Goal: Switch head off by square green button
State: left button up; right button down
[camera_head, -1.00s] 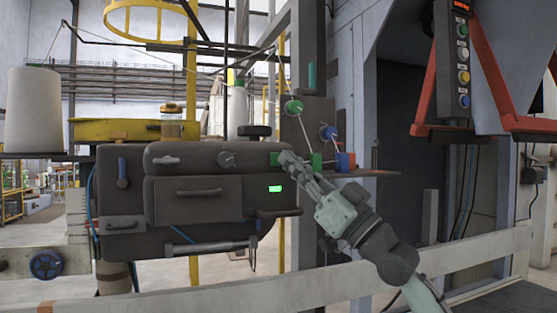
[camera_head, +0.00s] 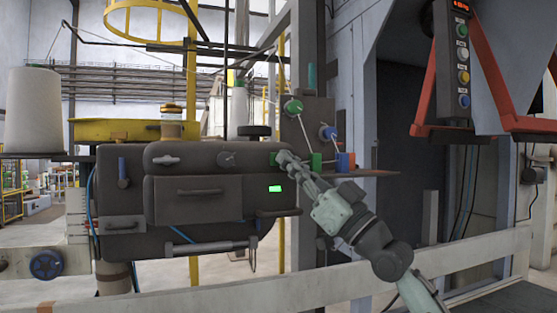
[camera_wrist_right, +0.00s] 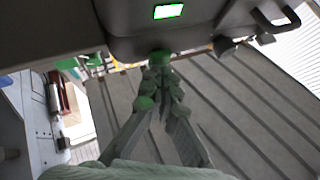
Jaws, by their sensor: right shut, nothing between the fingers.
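The dark grey sewing head (camera_head: 200,213) fills the left middle of the head view. A green button (camera_head: 274,158) shows at the upper right of its front, partly hidden by my right gripper (camera_head: 282,158). The button also shows in the right wrist view (camera_wrist_right: 160,56), just beyond the shut, empty fingertips (camera_wrist_right: 160,74). The fingertips are at the button or very close to it; I cannot tell if they touch. A lit green rectangle (camera_head: 275,189) glows below the button and also shows in the wrist view (camera_wrist_right: 168,11). My left gripper is not in view.
Green (camera_head: 293,107) and blue (camera_head: 329,132) round knobs sit on a grey plate right of the head. A control box with several coloured buttons (camera_head: 462,54) hangs at the upper right. A pale rail (camera_head: 200,297) crosses in front. A thread cone (camera_head: 34,110) stands at left.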

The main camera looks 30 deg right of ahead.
jog(key=shift+w, duration=0.15)
jog(key=shift+s+a, duration=0.15)
jog(key=shift+s, duration=0.5)
jog(key=s+a, duration=0.1)
jog(key=s, duration=0.5)
jog(key=shift+a, duration=0.2)
jog(key=shift+w, duration=0.1)
dwell(1.4)
